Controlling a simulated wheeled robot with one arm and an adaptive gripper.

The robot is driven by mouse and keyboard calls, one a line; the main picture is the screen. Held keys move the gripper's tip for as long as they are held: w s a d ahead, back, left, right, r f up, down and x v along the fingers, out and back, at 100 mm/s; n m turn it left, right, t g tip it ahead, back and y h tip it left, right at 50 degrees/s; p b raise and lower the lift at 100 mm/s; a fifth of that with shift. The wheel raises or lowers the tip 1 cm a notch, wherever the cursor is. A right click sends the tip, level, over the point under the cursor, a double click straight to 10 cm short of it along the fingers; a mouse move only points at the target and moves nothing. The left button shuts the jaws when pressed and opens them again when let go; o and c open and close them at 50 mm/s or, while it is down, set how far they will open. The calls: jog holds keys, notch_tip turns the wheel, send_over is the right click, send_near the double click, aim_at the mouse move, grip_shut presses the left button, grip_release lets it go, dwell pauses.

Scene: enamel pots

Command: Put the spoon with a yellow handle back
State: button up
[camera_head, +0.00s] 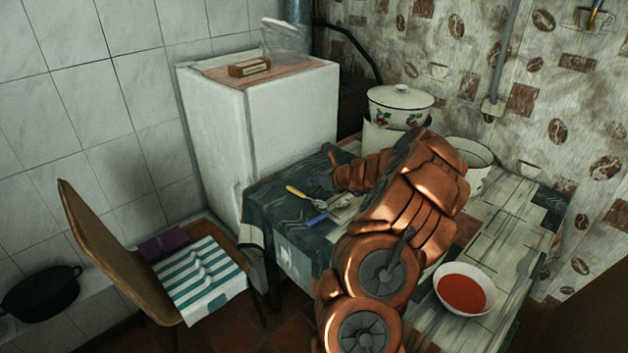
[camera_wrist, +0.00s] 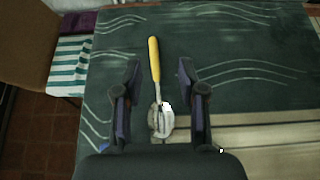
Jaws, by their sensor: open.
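The spoon with a yellow handle (camera_wrist: 154,60) lies on the dark green patterned cloth of the table, between and below my open gripper fingers in the wrist view. Its metal end points toward my gripper. In the head view its yellow handle (camera_head: 296,192) shows left of my arm. My gripper (camera_wrist: 158,78) is open and empty over the spoon; it also shows in the head view (camera_head: 326,172), near the cloth. A blue-handled utensil (camera_head: 318,218) lies close to the spoon; only a small blue bit shows at the lower left of the wrist view.
A lidded enamel pot (camera_head: 400,104) and an open white pot (camera_head: 474,156) stand behind my arm. A bowl of red soup (camera_head: 463,292) sits at the right. A chair (camera_head: 110,245) with a striped towel (camera_head: 200,275) stands left of the table. A white cabinet (camera_head: 285,120) stands behind.

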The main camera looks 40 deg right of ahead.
jog(key=shift+s+r, duration=0.25)
jog(key=shift+r, duration=0.05)
jog(key=v, duration=1.1)
jog(key=shift+s, duration=0.25)
jog(key=shift+a+r, duration=0.1)
